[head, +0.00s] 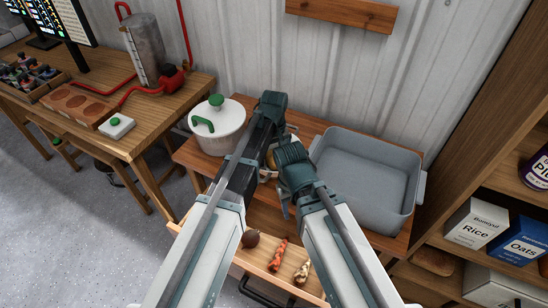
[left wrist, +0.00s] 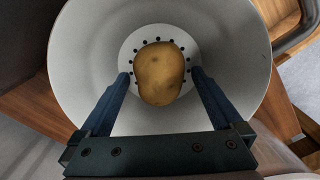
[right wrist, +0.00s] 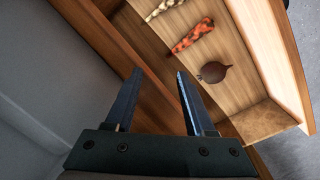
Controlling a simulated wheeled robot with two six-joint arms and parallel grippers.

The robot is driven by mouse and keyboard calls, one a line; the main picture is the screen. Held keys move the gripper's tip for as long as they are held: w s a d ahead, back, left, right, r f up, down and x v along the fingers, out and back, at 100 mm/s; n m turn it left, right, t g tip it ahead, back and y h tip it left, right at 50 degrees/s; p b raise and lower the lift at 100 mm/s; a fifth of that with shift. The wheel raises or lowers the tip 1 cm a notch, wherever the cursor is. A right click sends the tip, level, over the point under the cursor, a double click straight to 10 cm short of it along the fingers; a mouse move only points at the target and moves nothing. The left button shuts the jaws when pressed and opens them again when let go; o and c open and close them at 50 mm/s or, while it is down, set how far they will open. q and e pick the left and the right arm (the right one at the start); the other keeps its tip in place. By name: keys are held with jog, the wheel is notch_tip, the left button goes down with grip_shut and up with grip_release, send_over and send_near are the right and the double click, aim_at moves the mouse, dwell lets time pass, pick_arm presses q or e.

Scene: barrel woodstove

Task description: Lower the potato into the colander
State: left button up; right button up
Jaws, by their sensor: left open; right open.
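The potato (left wrist: 160,75) is brown-yellow and lies in the white colander (left wrist: 88,60), over the ring of holes in its base, in the left wrist view. My left gripper (left wrist: 160,73) is open inside the colander, with one finger on each side of the potato and a gap at both sides. In the head view my arms hide most of the colander and the potato. My right gripper (right wrist: 158,73) is open and empty, above the front edge of the table, beside the drawer of vegetables.
A white pot with green handles (head: 217,122) stands left of my grippers. A large grey basin (head: 368,178) fills the right of the table (head: 183,156). The open drawer holds a beet (right wrist: 214,72), an orange-red root (right wrist: 192,37) and a pale root (head: 302,271). A shelf stands right.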

pick_arm(q)
notch_tip(320, 180, up, 14)
jog(key=p, duration=1.3)
jog(key=shift+p, duration=0.3)
jog(key=shift+f, duration=0.15)
jog(key=s+a+m, duration=0.5)
jog(key=s+a, duration=1)
jog(key=a, duration=0.2)
jog(key=s+d+m+y, duration=0.1)
jog(key=s+d+m, duration=0.2)
jog(key=d, duration=0.8)
jog(key=shift+s+m, duration=0.3)
jog(key=shift+s, duration=0.95)
jog(key=shift+a, duration=0.1)
